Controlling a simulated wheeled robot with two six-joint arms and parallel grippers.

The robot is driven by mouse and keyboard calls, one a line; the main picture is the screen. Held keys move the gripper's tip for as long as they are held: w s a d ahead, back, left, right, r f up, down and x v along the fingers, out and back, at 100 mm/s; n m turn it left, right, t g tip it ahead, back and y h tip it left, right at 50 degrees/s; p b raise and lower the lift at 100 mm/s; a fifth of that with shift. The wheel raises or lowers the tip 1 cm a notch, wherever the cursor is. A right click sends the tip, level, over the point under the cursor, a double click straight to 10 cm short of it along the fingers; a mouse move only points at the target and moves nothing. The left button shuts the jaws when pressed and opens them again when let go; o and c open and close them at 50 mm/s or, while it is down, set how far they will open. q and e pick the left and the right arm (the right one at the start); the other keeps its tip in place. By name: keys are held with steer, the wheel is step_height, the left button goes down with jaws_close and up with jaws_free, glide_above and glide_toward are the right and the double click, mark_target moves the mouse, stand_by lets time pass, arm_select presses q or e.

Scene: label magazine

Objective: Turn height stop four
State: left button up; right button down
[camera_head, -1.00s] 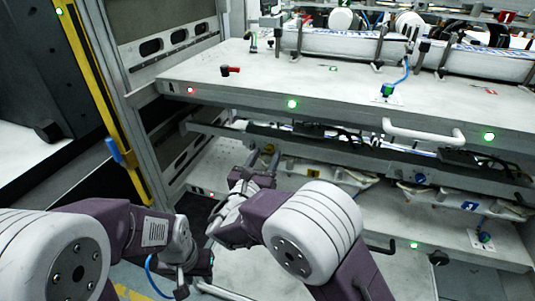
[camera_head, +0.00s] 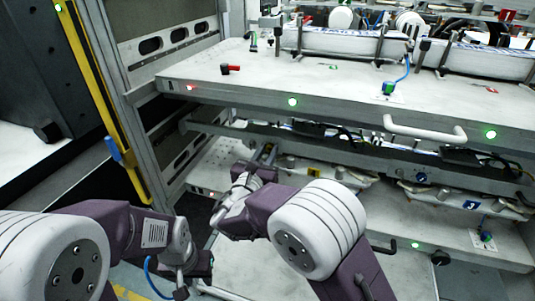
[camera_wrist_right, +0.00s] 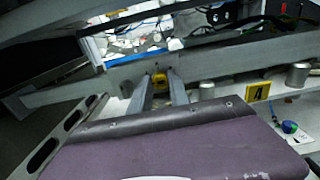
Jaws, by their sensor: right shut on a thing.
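A small yellow knob (camera_wrist_right: 160,78), which looks like the height stop, sits at the edge of a grey rail. In the right wrist view the two fingers of my right gripper (camera_wrist_right: 159,86) reach it from both sides and are shut on it. A yellow label with a 4 (camera_wrist_right: 257,92) is on the rail to its right. In the head view my right gripper (camera_head: 268,154) reaches under the upper shelf, and the knob is hard to make out there. My left gripper (camera_head: 196,268) hangs low, away from the rack; its fingers are not clear.
The upper shelf (camera_head: 240,84) with a white handle (camera_head: 424,131) overhangs my right gripper. A lower shelf (camera_head: 450,238) lies below. Metal cylinders (camera_wrist_right: 297,75) stand near the label. A yellow post (camera_head: 100,100) with a blue clip is at the left.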

steer(key=m+b, duration=0.4)
steer(key=b, duration=0.2)
steer(key=m+b, duration=0.5)
steer(key=b, duration=0.1)
steer(key=m+b, duration=0.5)
steer(key=b, duration=0.2)
steer(key=shift+d+f, duration=0.1)
steer(key=shift+f, duration=0.3)
steer(key=m+b, duration=0.3)
steer(key=shift+r+b, duration=0.2)
steer(key=shift+b, duration=0.1)
steer(key=c, duration=1.2)
jaws_free()
steer(key=shift+c, duration=0.2)
steer(key=shift+r, duration=0.1)
steer(key=p+v, duration=0.1)
steer(key=v, duration=0.8)
